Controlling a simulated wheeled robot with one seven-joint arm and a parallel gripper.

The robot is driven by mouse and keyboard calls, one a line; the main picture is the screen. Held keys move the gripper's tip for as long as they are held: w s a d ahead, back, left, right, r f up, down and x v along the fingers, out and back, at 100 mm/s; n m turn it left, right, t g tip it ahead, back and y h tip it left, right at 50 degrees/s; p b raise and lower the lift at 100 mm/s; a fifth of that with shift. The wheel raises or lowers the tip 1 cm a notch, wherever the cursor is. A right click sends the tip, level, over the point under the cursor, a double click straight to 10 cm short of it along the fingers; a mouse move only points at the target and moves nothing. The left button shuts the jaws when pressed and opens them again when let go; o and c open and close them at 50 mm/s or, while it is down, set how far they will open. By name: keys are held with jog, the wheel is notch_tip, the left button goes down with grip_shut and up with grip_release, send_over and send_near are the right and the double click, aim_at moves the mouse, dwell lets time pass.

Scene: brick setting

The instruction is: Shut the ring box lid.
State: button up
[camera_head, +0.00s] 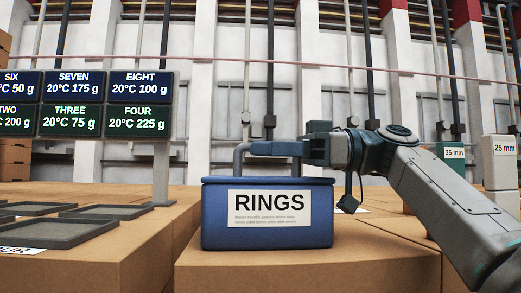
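The ring box (215,228) is blue, with a white label reading RINGS, and stands upright on a cardboard surface in the middle of the view. Its top rim (225,181) looks level, and I see no clear gap between lid and body from this low angle.
Dark shallow trays (55,233) lie on cardboard at the left, under a sign board (107,104) on a post. At the right, behind my arm, stand boxes marked 35 mm (453,153) and 25 mm (499,160). The cardboard in front of the ring box is clear.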

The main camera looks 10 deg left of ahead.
jog(key=p+v, duration=0.2)
jog(key=v, duration=1.1)
jog(key=shift+w+d, duration=0.2)
jog(key=shift+d, duration=0.1)
jog(key=shift+r, duration=0.2)
